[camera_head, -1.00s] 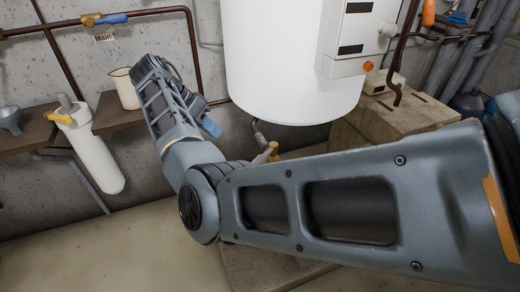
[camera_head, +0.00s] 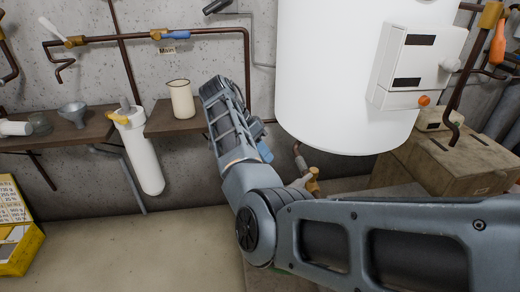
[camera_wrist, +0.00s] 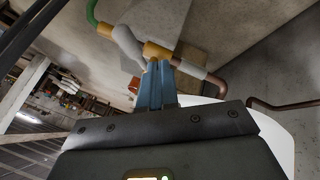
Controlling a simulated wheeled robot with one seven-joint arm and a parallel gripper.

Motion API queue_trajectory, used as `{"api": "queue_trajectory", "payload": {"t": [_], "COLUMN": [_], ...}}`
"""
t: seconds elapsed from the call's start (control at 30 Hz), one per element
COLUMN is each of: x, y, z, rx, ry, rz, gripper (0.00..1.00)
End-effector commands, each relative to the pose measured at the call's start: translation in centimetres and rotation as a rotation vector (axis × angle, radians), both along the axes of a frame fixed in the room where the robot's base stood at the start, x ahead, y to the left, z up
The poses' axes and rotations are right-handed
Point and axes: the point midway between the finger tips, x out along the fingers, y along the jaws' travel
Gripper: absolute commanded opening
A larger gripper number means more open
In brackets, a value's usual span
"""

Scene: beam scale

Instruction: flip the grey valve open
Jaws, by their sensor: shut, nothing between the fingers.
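The grey valve has a light grey handle on a brass body (camera_head: 312,184), low under the white tank. In the wrist view its grey handle (camera_wrist: 127,42) slants beside the brass body (camera_wrist: 156,50), with a green hose and a copper pipe on either side. My gripper (camera_wrist: 158,64) is shut and empty, its blue fingers pointing at the brass body. The tips overlap it in the picture; I cannot tell whether they touch. In the head view my gripper's blue part (camera_head: 265,151) shows left of the valve, and my arm hides part of the area.
The white tank (camera_head: 340,80) hangs above the valve. A wooden crate (camera_head: 455,165) stands to the right. A shelf (camera_head: 95,133) with a cream jug (camera_head: 181,99) and a white filter (camera_head: 142,150) are to the left. A yellow box (camera_head: 20,255) lies at lower left.

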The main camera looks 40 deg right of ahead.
Motion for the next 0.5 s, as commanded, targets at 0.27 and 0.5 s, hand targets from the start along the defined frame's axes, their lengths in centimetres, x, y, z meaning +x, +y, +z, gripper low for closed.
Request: {"api": "queue_trajectory", "payload": {"t": [0.27, 0.5], "x": [-2.6, -5.2], "y": [-1.8, -1.8], "z": [-4.1, -4.6], "rx": [-0.001, 0.0], "ry": [0.001, 0.001], "rz": [0.0, 0.001], "gripper": [0.0, 0.0]}}
